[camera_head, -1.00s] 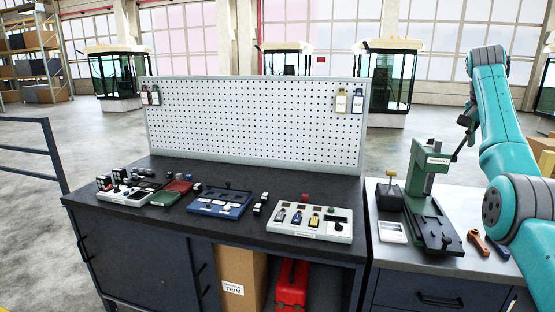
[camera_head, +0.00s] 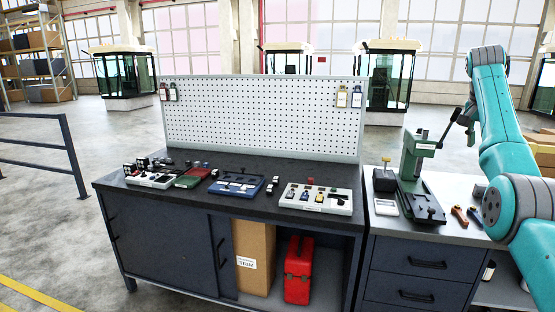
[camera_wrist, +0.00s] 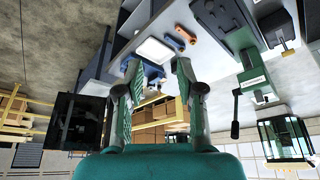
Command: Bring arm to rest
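My teal arm (camera_head: 497,130) is raised at the right of the head view, folded with its elbow joint high. My gripper (camera_wrist: 153,78) shows in the wrist view with its two fingers apart and nothing between them. The wrist view is upside down. I cannot make out the fingers clearly in the head view. The green press (camera_head: 412,165) stands on the right-hand cabinet, left of my arm; it also shows in the wrist view (camera_wrist: 228,40).
A dark workbench (camera_head: 262,208) with a white pegboard (camera_head: 265,120) carries several small trays. A red toolbox (camera_head: 299,270) and a cardboard box (camera_head: 252,258) stand beneath. A railing (camera_head: 70,160) is at left. Floor at the lower left is clear.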

